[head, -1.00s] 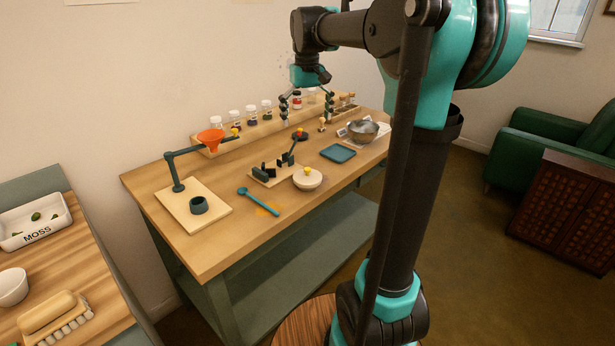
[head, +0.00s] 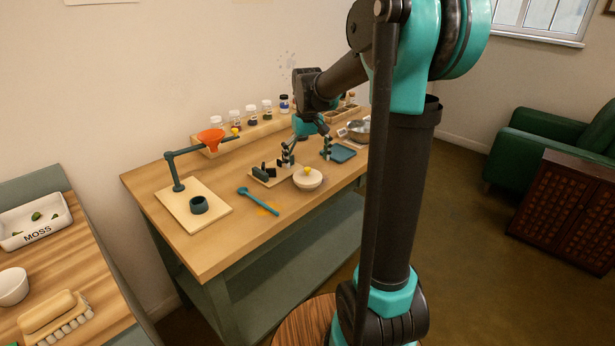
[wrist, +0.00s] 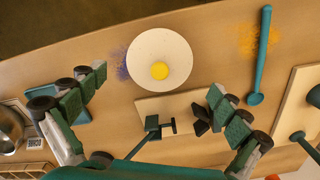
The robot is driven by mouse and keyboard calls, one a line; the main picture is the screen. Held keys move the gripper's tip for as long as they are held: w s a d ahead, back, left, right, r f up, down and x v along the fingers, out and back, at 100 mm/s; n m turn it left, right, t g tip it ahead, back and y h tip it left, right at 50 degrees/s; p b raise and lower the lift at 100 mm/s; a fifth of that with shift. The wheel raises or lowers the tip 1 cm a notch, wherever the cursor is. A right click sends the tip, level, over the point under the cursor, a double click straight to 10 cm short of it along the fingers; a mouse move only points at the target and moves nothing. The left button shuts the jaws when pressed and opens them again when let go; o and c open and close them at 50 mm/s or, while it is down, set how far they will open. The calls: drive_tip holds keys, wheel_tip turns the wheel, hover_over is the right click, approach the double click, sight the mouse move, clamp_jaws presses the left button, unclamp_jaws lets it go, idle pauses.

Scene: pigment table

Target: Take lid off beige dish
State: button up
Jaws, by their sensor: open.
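The beige dish (head: 308,183) stands on the wooden table near its front edge, with a lid on top. The lid has a yellow knob (head: 307,171). In the wrist view the round pale lid (wrist: 160,48) and its yellow knob (wrist: 160,70) show from above, ahead of the fingers. My gripper (head: 307,156) is open and empty, low over the table just behind the dish. In the wrist view its two fingers (wrist: 155,95) are spread wide, one on each side of the lid's line, apart from the dish.
A board with a dark press-like tool (wrist: 158,127) lies between the dish and my wrist. A teal spoon (head: 258,200) lies left of the dish. A teal tray (head: 343,153) and a metal bowl (head: 357,131) are right. An orange funnel (head: 211,138) hangs on a stand further left.

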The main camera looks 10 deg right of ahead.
sight(308, 168)
drive_tip(key=shift+f, duration=1.55)
drive_tip(key=c, duration=2)
